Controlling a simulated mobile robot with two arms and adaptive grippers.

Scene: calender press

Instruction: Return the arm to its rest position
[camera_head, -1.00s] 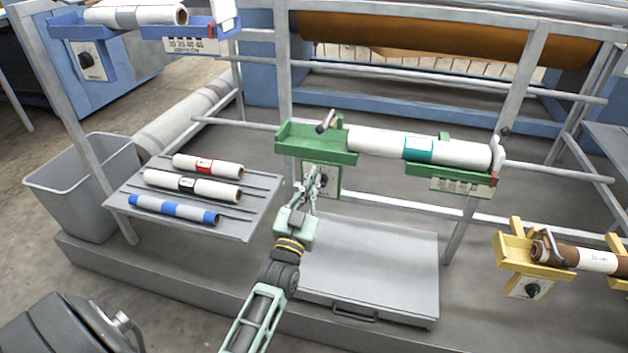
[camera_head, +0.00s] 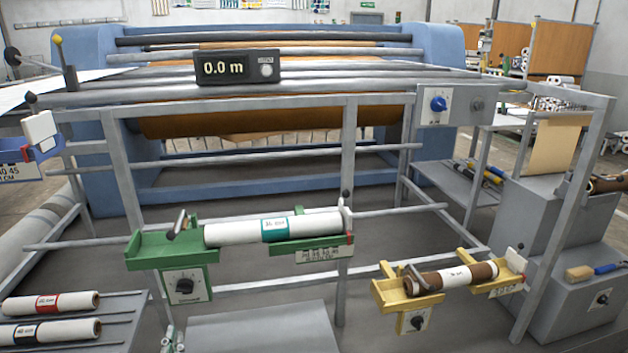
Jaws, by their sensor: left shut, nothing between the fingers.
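My left gripper (camera_head: 172,338) shows only by its pale green fingertips at the bottom edge, left of centre. It is shut and empty. It is just below the dial plate (camera_head: 186,287) of the green cradle (camera_head: 172,247); I cannot tell whether it touches the plate. The rest of my left arm is below the picture. My right gripper is out of view. A white roll with a teal label (camera_head: 235,233) lies in the green cradle.
A yellow cradle (camera_head: 392,293) with a brown roll (camera_head: 479,273) is at right. A rack (camera_head: 120,335) with rolls is at lower left. The grey rail frame (camera_head: 348,160) stands before the blue press (camera_head: 95,150). A display (camera_head: 237,67) reads 0.0 m.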

